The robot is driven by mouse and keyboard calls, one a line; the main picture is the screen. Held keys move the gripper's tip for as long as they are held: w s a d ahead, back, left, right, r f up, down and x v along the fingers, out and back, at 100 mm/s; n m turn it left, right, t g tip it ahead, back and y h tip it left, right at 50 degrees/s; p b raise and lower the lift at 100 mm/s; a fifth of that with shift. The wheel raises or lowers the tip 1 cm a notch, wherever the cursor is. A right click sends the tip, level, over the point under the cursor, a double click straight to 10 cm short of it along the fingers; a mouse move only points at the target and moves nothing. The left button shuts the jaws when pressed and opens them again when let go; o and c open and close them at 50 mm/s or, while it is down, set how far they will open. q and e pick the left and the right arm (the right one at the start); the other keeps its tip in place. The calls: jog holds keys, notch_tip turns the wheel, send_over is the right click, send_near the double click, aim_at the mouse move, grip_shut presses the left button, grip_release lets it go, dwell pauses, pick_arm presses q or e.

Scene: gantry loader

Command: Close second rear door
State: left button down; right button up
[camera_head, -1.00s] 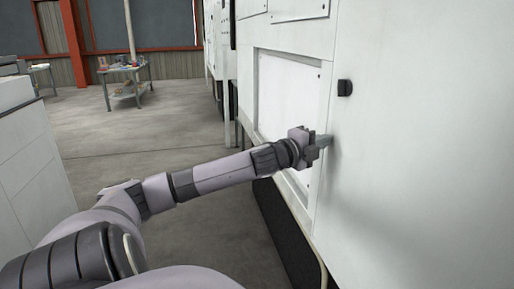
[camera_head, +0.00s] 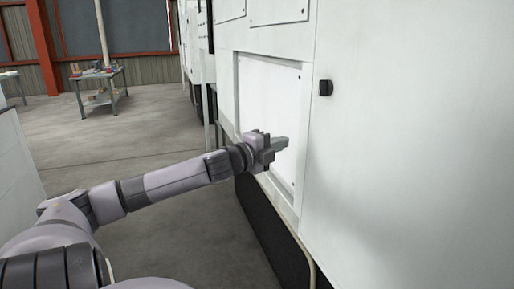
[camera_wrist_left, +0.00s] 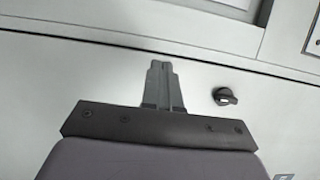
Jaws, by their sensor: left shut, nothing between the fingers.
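The door is a large plain white panel (camera_head: 410,150) on the right of the head view. Its black latch knob (camera_head: 325,88) sits near its left edge, and a dark knob (camera_wrist_left: 224,96) also shows on a pale panel in the left wrist view. The door looks nearly flush with the frame beside it; I cannot tell whether a small gap remains. My left gripper (camera_head: 284,142) is shut and empty, below and left of the knob, in front of the recessed white panel. In the left wrist view its fingers (camera_wrist_left: 160,68) are together, left of the knob. Contact is unclear. My right gripper is out of view.
A recessed white panel (camera_head: 262,95) with small screws lies left of the door. A dark base (camera_head: 265,225) runs below the machine. A workbench (camera_head: 98,77) with small items stands far back left. Grey floor (camera_head: 150,135) is open between them.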

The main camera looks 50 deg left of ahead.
pick_arm(q)
jog(key=s+a+p, duration=0.1)
jog(key=s+p, duration=0.1)
jog(key=s, duration=0.3)
jog(key=shift+s+a, duration=0.4)
